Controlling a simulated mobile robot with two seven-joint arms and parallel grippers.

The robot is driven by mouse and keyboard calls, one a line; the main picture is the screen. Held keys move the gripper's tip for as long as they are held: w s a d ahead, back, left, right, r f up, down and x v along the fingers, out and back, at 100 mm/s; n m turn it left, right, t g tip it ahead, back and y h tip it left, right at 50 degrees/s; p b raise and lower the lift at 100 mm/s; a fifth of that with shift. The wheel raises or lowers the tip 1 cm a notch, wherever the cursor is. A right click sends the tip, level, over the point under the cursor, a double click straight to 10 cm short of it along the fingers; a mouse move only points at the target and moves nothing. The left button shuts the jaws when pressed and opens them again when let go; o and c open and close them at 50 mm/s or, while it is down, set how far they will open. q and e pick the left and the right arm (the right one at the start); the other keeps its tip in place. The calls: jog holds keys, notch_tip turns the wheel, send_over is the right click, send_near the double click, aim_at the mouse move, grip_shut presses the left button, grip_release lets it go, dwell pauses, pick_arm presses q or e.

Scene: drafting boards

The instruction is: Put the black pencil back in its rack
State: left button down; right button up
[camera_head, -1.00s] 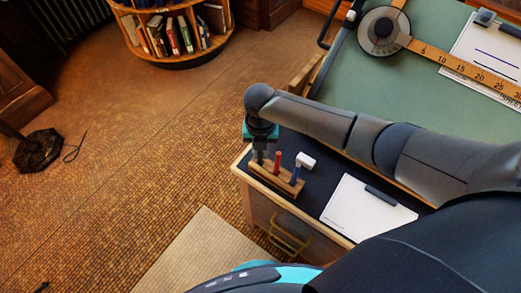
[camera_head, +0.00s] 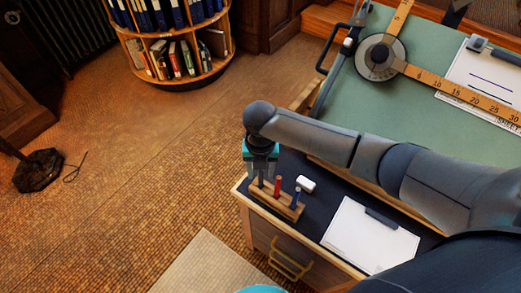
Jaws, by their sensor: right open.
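The wooden pencil rack (camera_head: 283,208) stands at the left end of the dark cabinet top. A red pencil (camera_head: 277,187) stands upright in its middle and a blue pencil (camera_head: 296,197) at its right end. A thin dark upright shape at the rack's left end looks like the black pencil (camera_head: 261,182); its upper part is hidden by the gripper. My right gripper (camera_head: 260,171) points down over that left end, open, with its fingers around or just above the dark shape; small and partly blurred. My left gripper is out of view.
A white eraser (camera_head: 306,184) lies just behind the rack. A clipboard with white paper (camera_head: 370,238) lies to the right on the cabinet top. The green drafting board (camera_head: 350,95) with its ruler arm (camera_head: 455,87) rises behind my right arm. Open floor lies to the left.

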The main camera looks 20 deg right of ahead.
notch_tip(320, 180, up, 13)
jog(key=shift+f+p, duration=0.15)
jog(key=shift+p, duration=0.85)
